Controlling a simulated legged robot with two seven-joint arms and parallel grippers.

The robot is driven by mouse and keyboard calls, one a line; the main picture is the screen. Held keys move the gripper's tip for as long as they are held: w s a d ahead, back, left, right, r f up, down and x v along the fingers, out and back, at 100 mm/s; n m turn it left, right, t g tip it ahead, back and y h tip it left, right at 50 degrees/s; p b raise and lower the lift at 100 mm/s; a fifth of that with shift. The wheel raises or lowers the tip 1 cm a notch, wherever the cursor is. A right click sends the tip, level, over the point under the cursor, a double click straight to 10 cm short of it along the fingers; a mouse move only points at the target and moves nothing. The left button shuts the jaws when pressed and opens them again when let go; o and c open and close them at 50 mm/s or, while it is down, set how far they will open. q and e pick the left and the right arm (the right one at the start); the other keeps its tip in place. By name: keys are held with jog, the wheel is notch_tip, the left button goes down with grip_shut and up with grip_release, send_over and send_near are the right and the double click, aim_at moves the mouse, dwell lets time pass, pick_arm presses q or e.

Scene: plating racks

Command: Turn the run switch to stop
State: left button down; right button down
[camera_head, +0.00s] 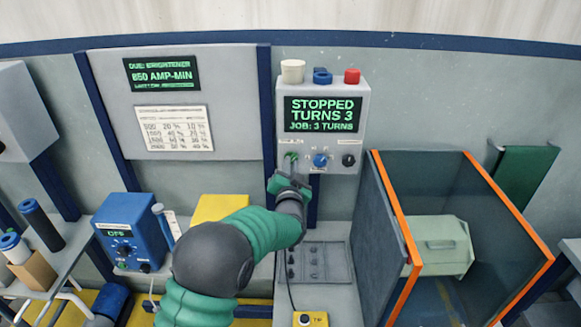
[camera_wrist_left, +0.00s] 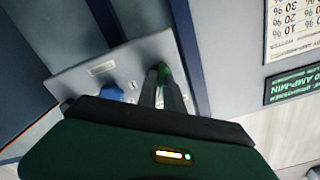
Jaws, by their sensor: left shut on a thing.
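The control box (camera_head: 322,146) hangs on the back wall, with a green-lettered display (camera_head: 323,114) reading "STOPPED TURNS 3, JOB: 3 TURNS". Under the display sit a green knob (camera_head: 291,157) at left, a blue knob (camera_head: 320,160) and a black knob (camera_head: 348,160). My left gripper (camera_head: 290,172) reaches up to the green knob. In the left wrist view its fingers (camera_wrist_left: 162,90) are shut on the green knob (camera_wrist_left: 163,70), with the blue knob (camera_wrist_left: 111,93) beside it. The switch labels are too small to read. My right gripper is not in view.
A white, a blue and a red (camera_head: 352,76) cap stand on top of the box. An orange-edged enclosure (camera_head: 385,205) stands at right below it. A blue unit (camera_head: 130,228) reading "OFF" is at left. A grey tray (camera_head: 320,262) lies below my arm.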

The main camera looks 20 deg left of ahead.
pick_arm(q)
jog(key=shift+d+f+n+b, duration=0.1)
jog(key=shift+f+n+b, duration=0.05)
jog(key=shift+n+b, duration=3.1)
jog(key=shift+d+f+n+b, duration=0.1)
jog(key=shift+n+b, duration=2.8)
jog(key=shift+n, duration=0.65)
jog(key=c, duration=1.5)
grip_release()
jog(key=shift+a+r, duration=0.1)
jog(key=shift+r, duration=0.1)
